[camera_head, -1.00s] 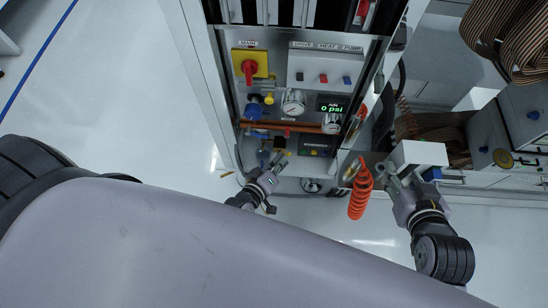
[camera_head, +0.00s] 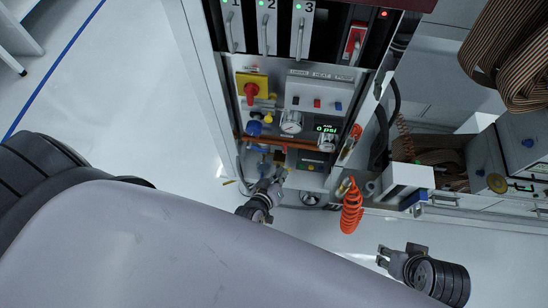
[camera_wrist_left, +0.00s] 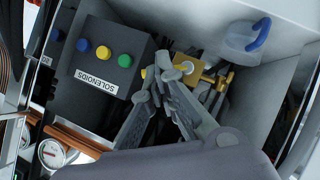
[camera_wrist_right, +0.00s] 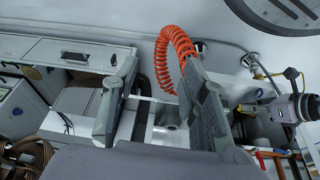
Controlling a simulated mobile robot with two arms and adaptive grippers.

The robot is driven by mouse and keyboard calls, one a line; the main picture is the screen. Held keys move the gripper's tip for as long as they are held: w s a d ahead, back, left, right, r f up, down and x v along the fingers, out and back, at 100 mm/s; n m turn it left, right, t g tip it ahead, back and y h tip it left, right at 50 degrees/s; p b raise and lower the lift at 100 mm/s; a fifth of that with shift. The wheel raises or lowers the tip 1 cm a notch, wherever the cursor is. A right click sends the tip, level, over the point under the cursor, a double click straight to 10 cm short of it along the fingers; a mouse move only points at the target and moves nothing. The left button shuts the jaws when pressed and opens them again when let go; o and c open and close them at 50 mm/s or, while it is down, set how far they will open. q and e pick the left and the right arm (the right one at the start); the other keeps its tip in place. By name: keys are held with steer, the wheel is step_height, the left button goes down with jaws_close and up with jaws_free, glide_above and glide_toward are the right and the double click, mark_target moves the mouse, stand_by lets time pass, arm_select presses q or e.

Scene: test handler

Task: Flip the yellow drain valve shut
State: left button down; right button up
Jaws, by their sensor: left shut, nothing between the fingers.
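The drain valve shows in the left wrist view as a brass fitting (camera_wrist_left: 215,79) with a yellow piece (camera_wrist_left: 186,66) beside my fingertips. The fingers partly cover it, and I cannot tell the handle's angle. My left gripper (camera_wrist_left: 158,68) is shut and empty, its tips right next to the yellow piece; contact is unclear. In the head view my left gripper (camera_head: 278,162) reaches into the bottom of the cabinet, where the valve is too small to read. My right gripper (camera_head: 382,257) is open and empty, low and right of the cabinet; its spread fingers show in the right wrist view (camera_wrist_right: 160,85).
A dark solenoids box (camera_wrist_left: 100,60) with coloured buttons sits beside the valve. A copper pipe (camera_head: 285,143) and gauge (camera_head: 291,122) are above my left gripper. An orange coiled hose (camera_head: 352,207) hangs between my arms.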

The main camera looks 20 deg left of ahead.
arm_select(q)
steer(key=shift+w+d+f+p, duration=0.1)
steer(key=shift+d+f+p, duration=0.2)
steer(key=shift+p, duration=0.15)
arm_select(e)
steer(key=x, duration=0.4)
steer(key=shift+s+d+f, duration=0.2)
steer(key=shift+d+f, duration=0.2)
steer(key=shift+f, duration=0.1)
arm_select(q)
steer(key=shift+r+p, duration=0.8)
steer(key=shift+p, duration=0.05)
arm_select(e)
steer(key=shift+g, duration=0.3)
steer(key=f, duration=0.6)
steer(key=shift+s, duration=0.25)
steer(key=shift+r, duration=0.1)
